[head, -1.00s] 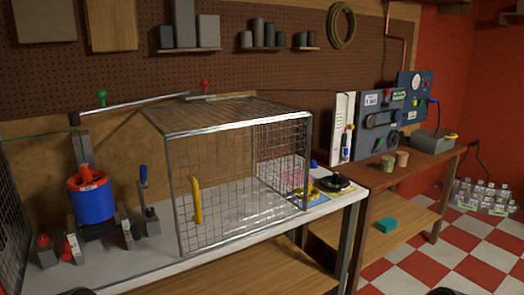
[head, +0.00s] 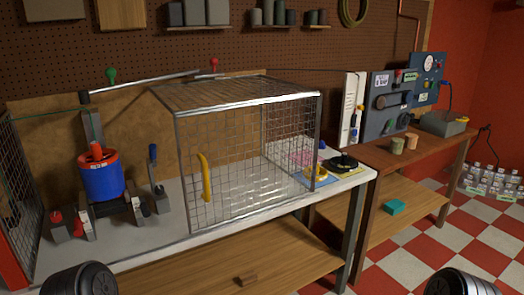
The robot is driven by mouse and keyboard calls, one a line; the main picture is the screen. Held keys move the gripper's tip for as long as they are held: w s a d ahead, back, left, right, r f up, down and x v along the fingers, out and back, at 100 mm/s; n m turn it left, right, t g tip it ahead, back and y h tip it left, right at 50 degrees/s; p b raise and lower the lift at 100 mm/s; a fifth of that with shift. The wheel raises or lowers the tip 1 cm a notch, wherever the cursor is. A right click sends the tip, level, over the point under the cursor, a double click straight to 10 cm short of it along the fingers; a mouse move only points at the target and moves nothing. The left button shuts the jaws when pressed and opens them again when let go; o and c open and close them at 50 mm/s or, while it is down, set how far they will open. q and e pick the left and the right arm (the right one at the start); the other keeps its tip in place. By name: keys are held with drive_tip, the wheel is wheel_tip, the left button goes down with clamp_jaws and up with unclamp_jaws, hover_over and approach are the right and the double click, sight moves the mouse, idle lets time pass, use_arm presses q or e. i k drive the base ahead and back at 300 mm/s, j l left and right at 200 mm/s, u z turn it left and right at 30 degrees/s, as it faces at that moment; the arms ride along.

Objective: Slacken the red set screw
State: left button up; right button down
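A red knob-headed screw (head: 214,65) stands at the right end of a slanting metal rail (head: 150,81), behind the wire cage. A green knob-headed screw (head: 111,75) stands near the rail's left end. Another small red knob (head: 56,217) sits on a grey block at the bench's left front. A blue drum with a red-orange top (head: 101,180) stands on a dark mount below the rail's left end. Which red part is the set screw, I cannot tell for certain. Neither gripper shows; only dark rounded parts of my arms appear at the bottom left and bottom right.
The wire cage (head: 250,101) with a yellow handle (head: 204,178) fills the middle of the white bench. A blue-handled lever (head: 153,160) stands left of it. A mesh panel (head: 22,190) closes the left side. A brown bench (head: 428,146) with panels stands at right.

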sight(56, 216)
drive_tip(key=u, duration=1.45)
